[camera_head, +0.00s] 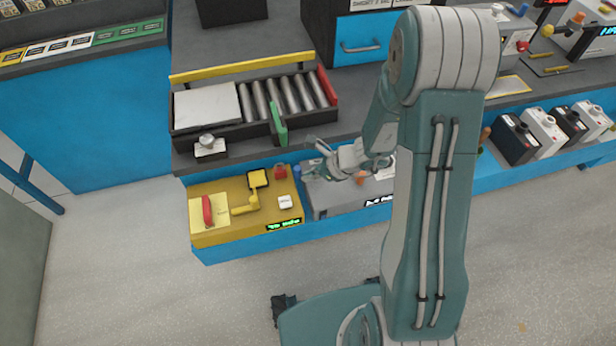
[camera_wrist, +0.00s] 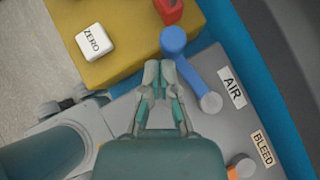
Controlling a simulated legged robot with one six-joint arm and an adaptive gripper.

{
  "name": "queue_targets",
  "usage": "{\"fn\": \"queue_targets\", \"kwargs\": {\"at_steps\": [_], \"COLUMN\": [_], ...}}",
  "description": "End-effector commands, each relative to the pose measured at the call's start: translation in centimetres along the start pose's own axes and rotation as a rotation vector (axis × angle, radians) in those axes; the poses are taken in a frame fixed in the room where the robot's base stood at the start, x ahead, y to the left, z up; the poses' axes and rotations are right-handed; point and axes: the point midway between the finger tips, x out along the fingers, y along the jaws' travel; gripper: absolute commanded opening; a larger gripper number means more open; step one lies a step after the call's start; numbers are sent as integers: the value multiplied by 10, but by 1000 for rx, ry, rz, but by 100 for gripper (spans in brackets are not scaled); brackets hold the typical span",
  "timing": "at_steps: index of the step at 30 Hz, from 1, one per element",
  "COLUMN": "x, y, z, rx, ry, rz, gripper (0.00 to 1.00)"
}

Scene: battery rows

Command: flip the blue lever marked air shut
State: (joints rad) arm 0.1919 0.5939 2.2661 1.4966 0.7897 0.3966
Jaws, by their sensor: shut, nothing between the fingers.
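The blue lever (camera_wrist: 190,73) shows in the wrist view, running from a grey pivot up and left to a round blue knob. The white AIR label (camera_wrist: 232,88) is beside its pivot. In the head view only a small blue piece of the lever (camera_head: 297,172) shows, left of my gripper (camera_head: 314,166). In the wrist view my gripper (camera_wrist: 159,70) is shut and empty. Its fingertips are just left of the lever arm and below the knob. I cannot tell whether they touch the lever.
The lever is on a grey box (camera_head: 325,207), beside a yellow box (camera_head: 225,238) with a ZERO button (camera_wrist: 95,41) and a red part (camera_wrist: 168,10). A BLEED label (camera_wrist: 263,148) and an orange part (camera_wrist: 241,168) are near AIR. A roller tray (camera_head: 222,138) stands behind.

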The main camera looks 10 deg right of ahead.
Motion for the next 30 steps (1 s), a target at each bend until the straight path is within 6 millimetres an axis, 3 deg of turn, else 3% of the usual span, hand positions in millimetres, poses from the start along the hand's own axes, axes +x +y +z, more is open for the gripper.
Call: {"fn": "queue_targets", "kwargs": {"at_steps": [9, 30], "x": [11, 9], "y": [0, -3], "z": [9, 8], "rx": [-6, -5], "ry": [8, 7], "rz": [2, 1], "gripper": [0, 0]}}
